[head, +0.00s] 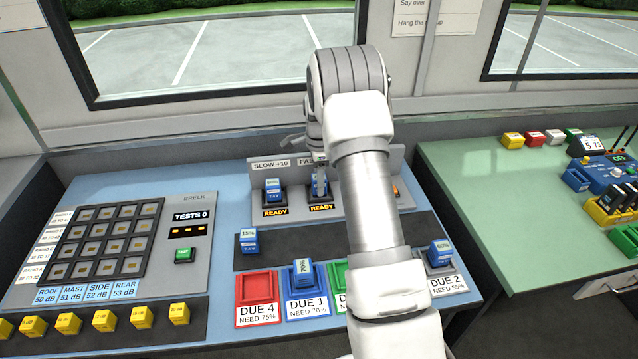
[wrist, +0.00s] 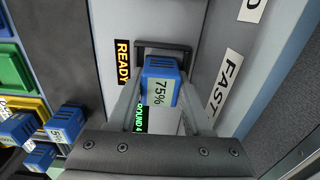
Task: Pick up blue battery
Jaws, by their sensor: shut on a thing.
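My gripper (head: 320,184) is at the second slot of the grey charger at the back of the blue desk. In the wrist view my gripper (wrist: 160,88) has its two fingers on either side of a blue battery (wrist: 160,68) with a 75% label, shut on it. The battery is at the dark-framed slot beside the FAST label; I cannot tell whether it is still seated. Other blue batteries are in the slow charger slot (head: 273,190), on the dark strip with a 15% label (head: 249,242), in the blue DUE 1 tray (head: 303,271) and near DUE 2 (head: 440,254).
The red DUE 4 tray (head: 257,287) is at the front. My arm hides part of the charger and front trays. A button panel (head: 190,205) and several yellow blocks (head: 141,317) are on the left. A green table (head: 480,195) with equipment is on the right.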

